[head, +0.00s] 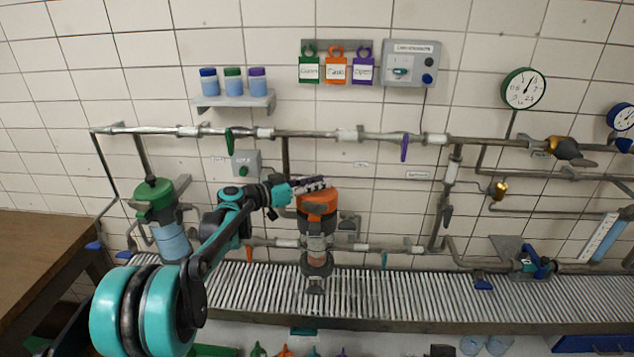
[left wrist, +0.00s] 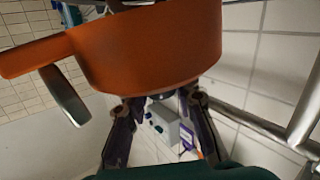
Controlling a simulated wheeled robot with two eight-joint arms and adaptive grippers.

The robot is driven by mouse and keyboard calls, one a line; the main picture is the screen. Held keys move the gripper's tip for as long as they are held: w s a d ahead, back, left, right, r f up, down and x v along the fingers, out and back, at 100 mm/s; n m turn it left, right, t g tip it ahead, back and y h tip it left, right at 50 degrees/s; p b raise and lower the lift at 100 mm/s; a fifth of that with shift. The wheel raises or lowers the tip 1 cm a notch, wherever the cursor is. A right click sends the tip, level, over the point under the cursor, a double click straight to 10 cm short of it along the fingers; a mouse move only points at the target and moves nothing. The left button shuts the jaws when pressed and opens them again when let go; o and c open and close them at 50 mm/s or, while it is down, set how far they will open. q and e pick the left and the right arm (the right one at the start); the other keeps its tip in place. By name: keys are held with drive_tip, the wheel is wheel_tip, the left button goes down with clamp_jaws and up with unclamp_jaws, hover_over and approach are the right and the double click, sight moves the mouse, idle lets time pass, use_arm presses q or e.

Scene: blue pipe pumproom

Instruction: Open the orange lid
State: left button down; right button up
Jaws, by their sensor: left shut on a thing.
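The orange lid (head: 318,204) sits on top of a grey filter housing (head: 316,243) in the middle of the head view. My left gripper (head: 310,186) reaches in from the left at the lid's upper edge and is shut on it. In the left wrist view the orange lid (left wrist: 150,48) fills the upper part, with an orange arm sticking out to the left. The dark fingers of my left gripper (left wrist: 162,98) meet the lid's lower edge there; their exact contact is partly hidden. My right gripper is not in view.
A green-lidded housing (head: 155,198) stands to the left. Pipes (head: 310,134) run along the tiled wall, with a green handle (head: 229,141) and a purple handle (head: 404,147). A slatted grating (head: 420,300) lies below. A wooden table (head: 40,262) is at the far left.

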use_arm(q)
drive_tip(key=shift+w+r+n+g+p, duration=0.3)
drive_tip(key=shift+w+r+n+p, duration=0.35)
drive_tip(key=shift+p, duration=0.15)
drive_tip(key=shift+w+r+n+g+y+p, duration=0.15)
drive_tip(key=shift+w+n+g+y+p, duration=0.4)
drive_tip(key=shift+w+p, duration=0.3)
drive_tip(key=shift+w, duration=0.15)
drive_tip(key=shift+w+p, duration=0.4)
drive_tip(key=shift+w, duration=0.05)
